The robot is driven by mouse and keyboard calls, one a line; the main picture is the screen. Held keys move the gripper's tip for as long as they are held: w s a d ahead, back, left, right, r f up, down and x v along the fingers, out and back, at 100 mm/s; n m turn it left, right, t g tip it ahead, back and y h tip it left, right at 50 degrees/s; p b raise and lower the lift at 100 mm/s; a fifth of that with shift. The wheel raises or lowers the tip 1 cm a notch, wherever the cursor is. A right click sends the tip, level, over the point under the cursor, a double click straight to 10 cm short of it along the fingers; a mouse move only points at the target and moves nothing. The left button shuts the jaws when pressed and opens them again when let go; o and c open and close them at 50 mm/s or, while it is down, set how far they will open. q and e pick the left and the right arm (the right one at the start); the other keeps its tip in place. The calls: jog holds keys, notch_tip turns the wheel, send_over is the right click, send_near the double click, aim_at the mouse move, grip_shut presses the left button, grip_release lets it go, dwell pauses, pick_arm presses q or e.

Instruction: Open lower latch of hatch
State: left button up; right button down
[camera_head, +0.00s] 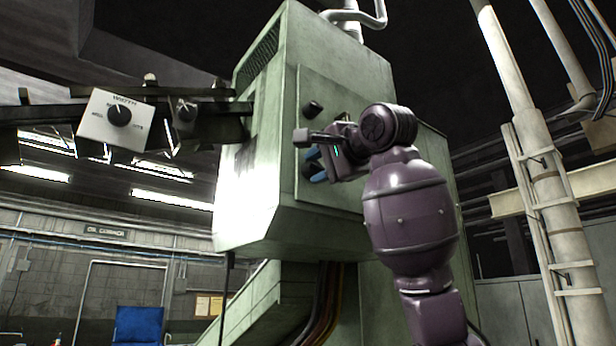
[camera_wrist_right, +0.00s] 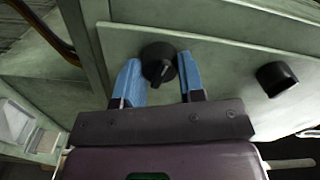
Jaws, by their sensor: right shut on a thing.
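The hatch (camera_head: 345,120) is a flat green panel on the side of the green machine, and it lies flush in the head view. Its upper latch (camera_head: 312,108) is a black round knob, free of any gripper. The lower latch (camera_wrist_right: 159,60) is a similar black knob with a ridge. My right gripper (camera_wrist_right: 160,78) has its blue fingers on either side of this lower latch and is shut on it. In the head view my right gripper (camera_head: 314,168) partly hides the lower latch. My left gripper is not in view.
The green machine housing (camera_head: 262,175) fills the middle. A white dial box marked WIDTH (camera_head: 115,120) hangs at the left. A pale pipe column (camera_head: 545,190) stands at the right. A blue chair back (camera_head: 138,325) shows low at the left.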

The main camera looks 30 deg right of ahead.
jog(key=m+b, duration=0.1)
jog(key=m, duration=0.2)
jog(key=shift+m, duration=0.4)
jog(key=shift+f+m+b, duration=0.15)
jog(key=shift+m+b, duration=0.5)
jog(key=shift+m, duration=0.55)
jog(key=m, duration=0.2)
jog(key=shift+m, duration=0.4)
jog(key=c, duration=0.5)
grip_release()
jog(key=shift+s, duration=0.1)
jog(key=shift+s+b, duration=0.3)
jog(key=shift+b, duration=0.05)
jog(key=s, duration=0.2)
jog(key=s+b, duration=0.1)
jog(key=s, duration=0.4)
jog(key=shift+s+d, duration=0.1)
jog(key=shift+d, duration=0.25)
